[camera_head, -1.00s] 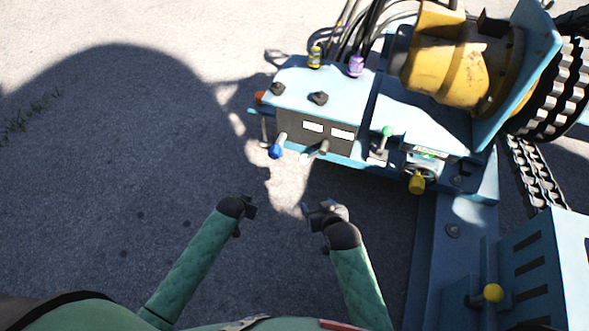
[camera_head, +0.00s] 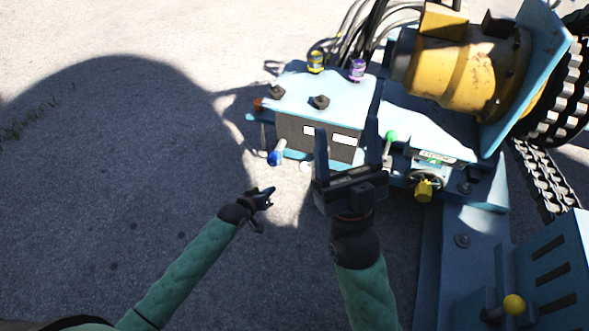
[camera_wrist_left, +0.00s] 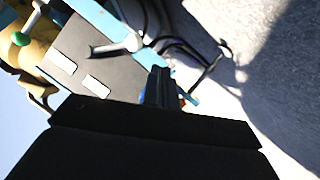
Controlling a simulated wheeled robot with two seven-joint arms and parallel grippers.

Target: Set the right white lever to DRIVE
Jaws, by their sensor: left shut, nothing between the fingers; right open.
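The control box has a dark front panel (camera_head: 292,130) with two white labels. A white-tipped lever (camera_head: 306,167) sticks out low on the panel, just left of my right gripper, which hides part of it. In the left wrist view the white lever (camera_wrist_left: 131,43) shows its pale shaft and knob. A blue-handled lever (camera_head: 274,158) stands to its left. My right gripper (camera_head: 346,127) is open, its two fingers pointing up in front of the panel's right side. My left gripper (camera_head: 270,191) is shut and empty, below the blue lever. I cannot read any DRIVE marking.
A green-knobbed lever (camera_head: 391,137) and a yellow knob (camera_head: 424,190) stand right of the box. Yellow and purple caps (camera_head: 357,71) and black hoses are behind. A yellow drum (camera_head: 465,75) is at the upper right. Open pavement (camera_head: 100,190) lies to the left.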

